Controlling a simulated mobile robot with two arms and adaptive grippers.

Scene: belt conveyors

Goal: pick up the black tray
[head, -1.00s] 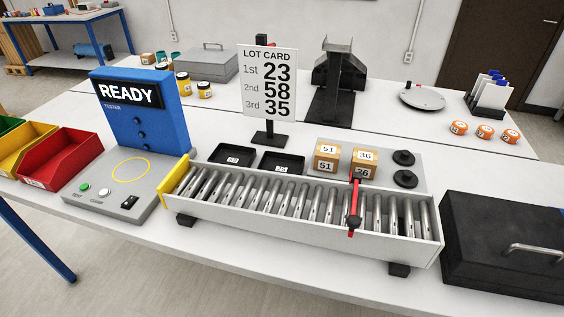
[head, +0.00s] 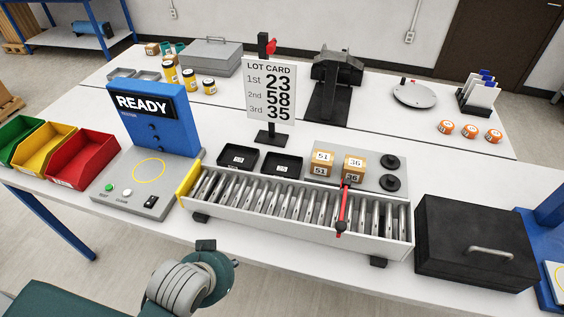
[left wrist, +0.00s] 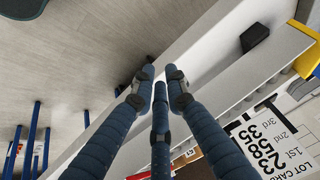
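Two small black trays stand side by side behind the roller conveyor in the head view: the left black tray (head: 238,157) and the right black tray (head: 283,166). Each has a white label, too small to read. Part of my left arm shows at the bottom of the head view, in front of the table edge and well short of the trays. In the left wrist view, the fingers of my left gripper (left wrist: 160,78) are apart with nothing between them, over floor and table edge. No black tray is recognisable there. My right gripper is not in view.
The roller conveyor (head: 300,206) with a red bar (head: 343,210) lies in front of the trays. The lot card stand (head: 271,95) rises behind them. Two numbered boxes (head: 322,165) stand to their right. The blue READY tester (head: 160,118) is left, a black case (head: 476,243) right.

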